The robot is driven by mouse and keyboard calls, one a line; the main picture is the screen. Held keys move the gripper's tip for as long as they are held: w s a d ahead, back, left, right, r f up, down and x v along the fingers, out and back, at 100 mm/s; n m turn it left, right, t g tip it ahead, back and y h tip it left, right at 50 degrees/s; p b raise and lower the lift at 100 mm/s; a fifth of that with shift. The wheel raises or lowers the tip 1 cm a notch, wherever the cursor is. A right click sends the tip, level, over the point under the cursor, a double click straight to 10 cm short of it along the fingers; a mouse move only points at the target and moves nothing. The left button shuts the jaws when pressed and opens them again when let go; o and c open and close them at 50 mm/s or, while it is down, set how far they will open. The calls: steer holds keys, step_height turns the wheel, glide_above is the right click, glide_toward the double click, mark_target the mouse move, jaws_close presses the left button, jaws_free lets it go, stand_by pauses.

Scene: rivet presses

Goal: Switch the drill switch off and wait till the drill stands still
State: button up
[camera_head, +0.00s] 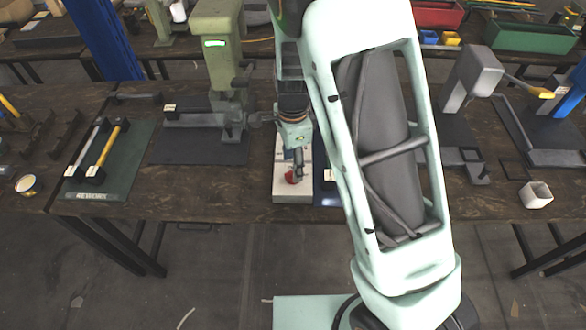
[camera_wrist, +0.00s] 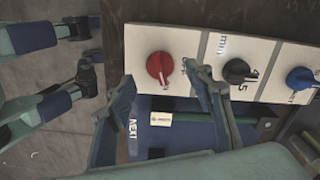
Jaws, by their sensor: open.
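A white switch panel (camera_wrist: 142,52) shows in the wrist view with a red knob (camera_wrist: 160,68), a black knob (camera_wrist: 238,72) and a blue knob (camera_wrist: 299,78). The red knob has a pale pointer line; small lettering beside it is hard to read. My gripper (camera_wrist: 160,86) is open, its two fingers on either side of the red knob in the picture; contact cannot be told. In the head view my gripper (camera_head: 298,165) is over the panel (camera_head: 291,195), with the red knob (camera_head: 291,177) just below. Which machine is the drill, and whether it turns, I cannot tell.
A green press (camera_head: 216,55) stands behind left of the panel and a grey press (camera_head: 470,80) to the right. A green mat (camera_head: 120,170) holds yellow- and grey-handled tools. A blue plate (camera_wrist: 185,137) lies by the panel.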

steer(key=shift+f, duration=1.75)
steer(key=c, duration=1.2)
